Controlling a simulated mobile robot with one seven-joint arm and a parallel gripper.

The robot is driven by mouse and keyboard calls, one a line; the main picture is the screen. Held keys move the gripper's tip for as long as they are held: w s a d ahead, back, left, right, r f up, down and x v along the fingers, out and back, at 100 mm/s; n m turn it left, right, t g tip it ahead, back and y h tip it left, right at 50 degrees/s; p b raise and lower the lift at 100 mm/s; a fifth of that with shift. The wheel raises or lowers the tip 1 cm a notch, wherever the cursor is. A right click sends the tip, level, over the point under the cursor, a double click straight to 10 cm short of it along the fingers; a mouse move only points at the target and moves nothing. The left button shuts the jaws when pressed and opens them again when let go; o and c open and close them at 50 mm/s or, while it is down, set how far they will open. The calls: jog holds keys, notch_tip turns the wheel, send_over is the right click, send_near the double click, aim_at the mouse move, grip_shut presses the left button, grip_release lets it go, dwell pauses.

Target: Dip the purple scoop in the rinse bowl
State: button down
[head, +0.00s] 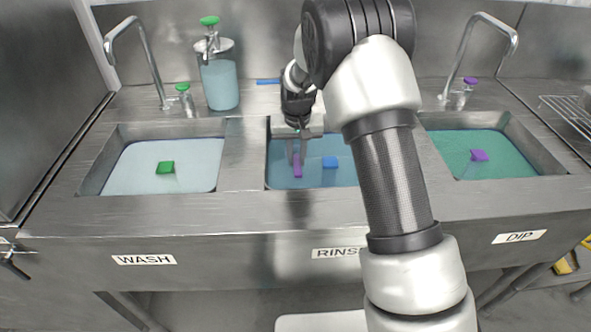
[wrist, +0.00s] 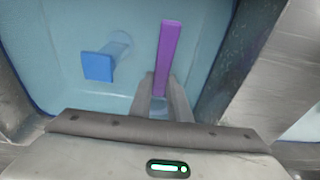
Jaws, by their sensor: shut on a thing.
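My gripper (head: 296,158) points down over the middle basin, labelled RINSE (head: 270,172), and is shut on a purple bar-like handle (head: 297,170). I take this for the purple scoop. In the wrist view the purple handle (wrist: 168,55) sticks out from between the fingers (wrist: 163,105) above the blue water (wrist: 200,25). Its lower part is hidden, so I cannot tell whether it touches the water. A blue-handled piece (head: 330,162) stands in the same basin to the right, and shows left of the purple handle in the wrist view (wrist: 98,66).
The left basin, labelled WASH (head: 143,259), holds a green block-like handle (head: 166,167). The right basin, labelled DIP (head: 519,236), holds green water and another purple handle (head: 479,155).

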aim_at(297, 160)
notch_tip(297, 160, up, 16)
jog(key=p, duration=0.9)
